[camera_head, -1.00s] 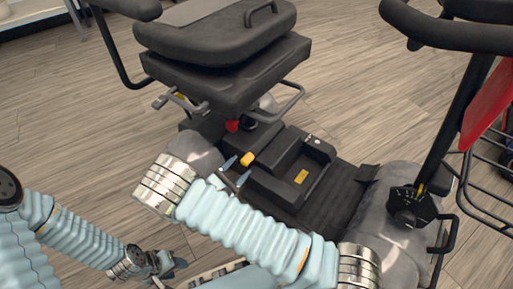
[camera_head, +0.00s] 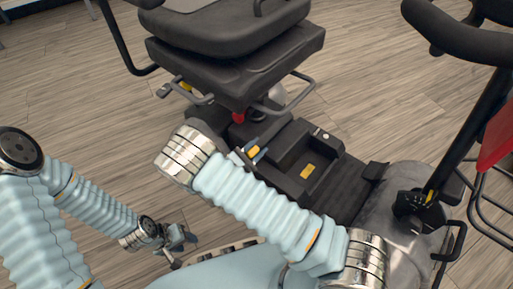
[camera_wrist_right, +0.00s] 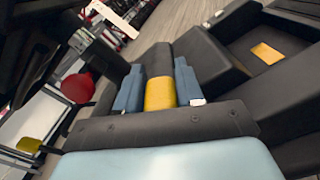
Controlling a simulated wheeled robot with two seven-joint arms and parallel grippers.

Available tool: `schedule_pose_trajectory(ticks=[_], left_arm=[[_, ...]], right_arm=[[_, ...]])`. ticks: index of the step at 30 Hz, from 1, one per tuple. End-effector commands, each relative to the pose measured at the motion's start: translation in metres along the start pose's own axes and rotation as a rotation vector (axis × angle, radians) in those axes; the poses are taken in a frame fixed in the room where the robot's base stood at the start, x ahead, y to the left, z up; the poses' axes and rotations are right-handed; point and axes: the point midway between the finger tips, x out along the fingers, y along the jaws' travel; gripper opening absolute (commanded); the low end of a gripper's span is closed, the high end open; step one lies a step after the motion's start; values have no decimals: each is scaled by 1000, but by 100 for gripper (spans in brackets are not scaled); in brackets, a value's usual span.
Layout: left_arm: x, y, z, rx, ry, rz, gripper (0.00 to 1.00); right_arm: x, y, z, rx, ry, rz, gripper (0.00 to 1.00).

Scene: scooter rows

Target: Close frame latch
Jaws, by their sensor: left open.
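The frame latch shows as a yellow piece (camera_head: 253,151) on the black scooter frame, below the seat and beside the battery bay. In the right wrist view the yellow latch piece (camera_wrist_right: 160,93) sits between the two blue-grey fingertips of my right gripper (camera_wrist_right: 160,88), with a finger against each side. My left gripper (camera_head: 180,241) is open and empty, low over the floor at the left, away from the latch.
The black seat (camera_head: 235,55) overhangs the latch area, with a red knob (camera_head: 238,117) just under it. The battery bay (camera_head: 307,165) lies to the right, and the tiller (camera_head: 465,125) stands further right. Wood-look floor (camera_head: 80,110) is clear at the left.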

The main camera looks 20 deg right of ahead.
Motion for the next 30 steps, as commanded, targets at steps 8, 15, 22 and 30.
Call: schedule_pose_trajectory(ticks=[8, 15, 22, 30], left_arm=[[0, 0, 0, 0, 0, 0, 46], [-1, 0, 0, 0, 0, 0, 46], [-4, 1, 0, 0, -1, 0, 46], [-5, 2, 0, 0, 0, 0, 46]], right_arm=[[0, 0, 0, 0, 0, -1, 0], [0, 3, 0, -34, 1, 0, 0], [-1, 14, -1, -160, 2, 0, 0], [-1, 29, -7, -363, 2, 0, 0]])
